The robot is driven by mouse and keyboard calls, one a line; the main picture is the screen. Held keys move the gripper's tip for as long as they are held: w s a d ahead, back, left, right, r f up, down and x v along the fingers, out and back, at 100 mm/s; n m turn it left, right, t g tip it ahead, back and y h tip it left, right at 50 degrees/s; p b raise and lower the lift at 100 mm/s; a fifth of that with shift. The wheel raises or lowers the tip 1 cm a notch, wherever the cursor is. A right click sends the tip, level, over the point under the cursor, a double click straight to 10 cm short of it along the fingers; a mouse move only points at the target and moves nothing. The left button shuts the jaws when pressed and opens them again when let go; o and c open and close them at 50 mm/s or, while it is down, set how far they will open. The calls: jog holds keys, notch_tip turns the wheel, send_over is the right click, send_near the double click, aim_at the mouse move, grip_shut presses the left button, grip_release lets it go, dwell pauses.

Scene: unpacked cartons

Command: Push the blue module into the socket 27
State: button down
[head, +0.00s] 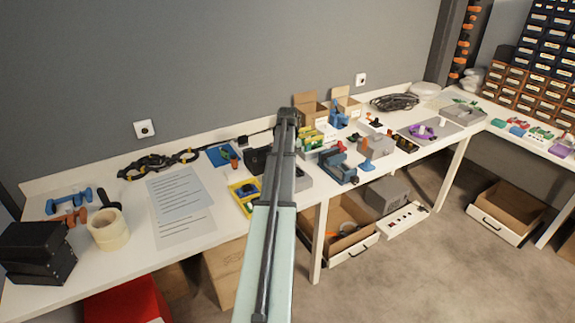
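My arm reaches up the middle of the head view and covers part of the bench. I cannot make out my gripper's fingers. No blue module can be told for certain. Blue things on the white bench are a flat blue tray (221,155) left of my arm, a blue vise (338,167) right of it, and a small blue piece (338,119) by the open cartons. A socket numbered 27 cannot be read at this size. Whatever lies directly behind my arm is hidden.
Open cartons (309,108) and a purple ring part (421,132) stand to the right. Drawer cabinets (545,60) fill the far right.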

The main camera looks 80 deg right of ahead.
jog(key=shift+f, duration=0.65)
dwell(1.3)
jog(key=c, duration=1)
grip_release()
jog(key=shift+c, duration=0.2)
